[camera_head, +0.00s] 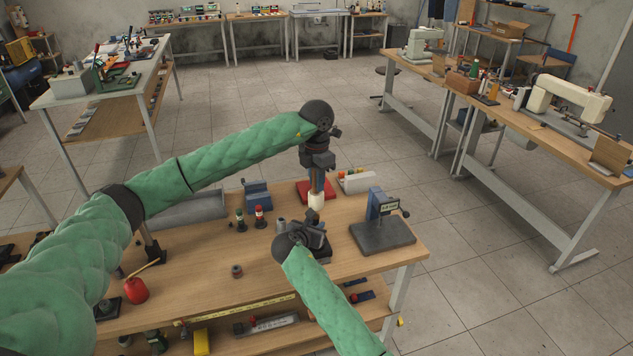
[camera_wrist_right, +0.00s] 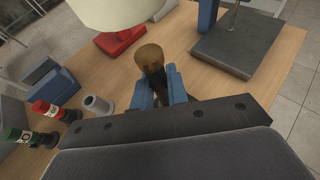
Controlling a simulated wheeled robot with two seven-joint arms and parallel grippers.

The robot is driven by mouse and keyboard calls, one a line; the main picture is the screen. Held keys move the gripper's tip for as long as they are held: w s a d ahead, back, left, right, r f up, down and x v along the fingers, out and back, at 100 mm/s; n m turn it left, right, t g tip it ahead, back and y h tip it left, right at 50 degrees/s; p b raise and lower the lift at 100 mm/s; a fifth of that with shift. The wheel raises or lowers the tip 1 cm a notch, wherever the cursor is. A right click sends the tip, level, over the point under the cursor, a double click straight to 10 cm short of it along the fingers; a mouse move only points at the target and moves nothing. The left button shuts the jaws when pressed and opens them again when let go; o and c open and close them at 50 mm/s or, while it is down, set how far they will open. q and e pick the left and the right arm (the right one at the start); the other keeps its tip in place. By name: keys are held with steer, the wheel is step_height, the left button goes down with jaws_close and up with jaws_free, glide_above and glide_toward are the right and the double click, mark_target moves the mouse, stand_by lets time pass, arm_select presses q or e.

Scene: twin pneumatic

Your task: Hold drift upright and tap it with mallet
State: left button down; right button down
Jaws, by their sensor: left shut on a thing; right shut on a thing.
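My left gripper (camera_head: 313,172) is shut on the brown handle of the mallet (camera_head: 316,200), whose pale head hangs at the lower end. The mallet head also shows large at the top of the right wrist view (camera_wrist_right: 112,12). In the head view the right gripper (camera_head: 308,238) hides most of the drift.
On the wooden bench (camera_head: 210,268) a grey press-like stand (camera_head: 382,232) is at the right. A red block (camera_head: 312,190) and a blue block (camera_head: 257,194) lie behind. Red and green bottles (camera_head: 260,217) and a grey tube (camera_wrist_right: 98,104) stand left of my right gripper.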

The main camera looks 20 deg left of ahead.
arm_select(q)
steer(key=shift+r, duration=1.75)
arm_select(e)
steer(key=shift+f, duration=0.1)
steer(key=c, duration=1.3)
jaws_free()
